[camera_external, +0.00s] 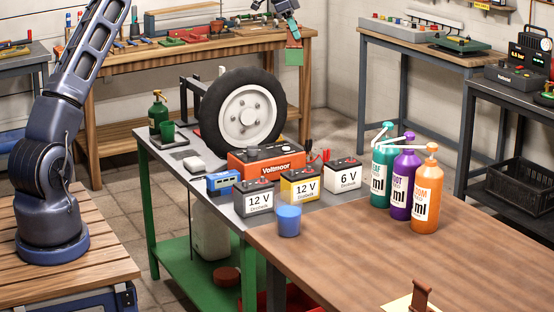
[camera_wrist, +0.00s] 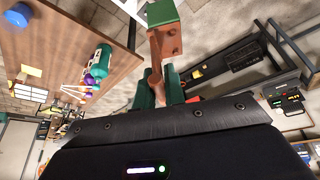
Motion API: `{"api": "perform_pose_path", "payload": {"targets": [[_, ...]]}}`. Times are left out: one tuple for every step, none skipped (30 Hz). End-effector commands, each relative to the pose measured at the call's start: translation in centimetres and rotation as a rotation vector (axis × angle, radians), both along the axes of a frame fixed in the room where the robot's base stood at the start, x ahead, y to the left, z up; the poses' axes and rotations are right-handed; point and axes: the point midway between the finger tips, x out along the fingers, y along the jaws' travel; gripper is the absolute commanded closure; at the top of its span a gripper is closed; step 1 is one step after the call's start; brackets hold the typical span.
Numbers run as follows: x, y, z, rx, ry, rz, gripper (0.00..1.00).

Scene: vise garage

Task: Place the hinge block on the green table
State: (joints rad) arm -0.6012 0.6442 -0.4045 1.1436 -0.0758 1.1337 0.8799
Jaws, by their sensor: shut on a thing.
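My gripper (camera_external: 291,24) is at the top middle of the external view, high in the air beyond the tire. It is shut on a small green and copper-brown block, the hinge block (camera_external: 294,57), which hangs below the fingers. In the wrist view the hinge block (camera_wrist: 164,14) stands out past the green fingers of my gripper (camera_wrist: 161,84), its brown part between them. The green table (camera_external: 149,207) has green legs, a grey top and a green lower shelf. It stands in the middle of the external view, nearer the camera than the block. The block is clear of it.
The green table's top holds a tire (camera_external: 243,112), an orange charger (camera_external: 266,160), several batteries (camera_external: 300,186), a blue meter (camera_external: 224,183) and a green bottle (camera_external: 158,112). A brown table (camera_external: 400,235) with three pump bottles (camera_external: 404,190) and a blue cup (camera_external: 289,221) adjoins it.

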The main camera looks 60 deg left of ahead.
Motion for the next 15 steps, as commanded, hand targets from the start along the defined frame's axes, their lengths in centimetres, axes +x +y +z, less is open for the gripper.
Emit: {"api": "perform_pose_path", "payload": {"targets": [[-0.5,2.4,0.0,0.001,-0.001,0.031,1.00],[-0.8,3.7,0.0,0.001,-0.001,0.048,1.00],[-1.2,5.4,0.0,0.001,0.000,0.071,1.00],[-1.5,6.7,-0.1,0.001,0.001,0.088,1.00],[-1.9,7.9,-0.1,0.002,0.000,0.105,1.00],[-2.4,9.7,-0.1,0.003,0.000,0.128,1.00],[-2.8,10.9,0.0,0.003,0.000,0.145,1.00],[-3.2,12.1,0.0,0.003,-0.001,0.161,1.00],[-3.8,13.8,0.0,0.004,0.000,0.183,1.00],[-4.2,15.0,0.0,0.005,0.000,0.200,1.00],[-4.7,16.3,0.0,0.005,0.000,0.217,1.00],[-5.4,17.9,0.0,0.006,-0.001,0.239,1.00],[-5.9,19.1,0.0,0.007,-0.001,0.256,1.00],[-6.4,20.3,0.0,0.007,-0.001,0.272,1.00],[-7.2,21.9,-0.1,0.008,0.000,0.294,1.00]]}}
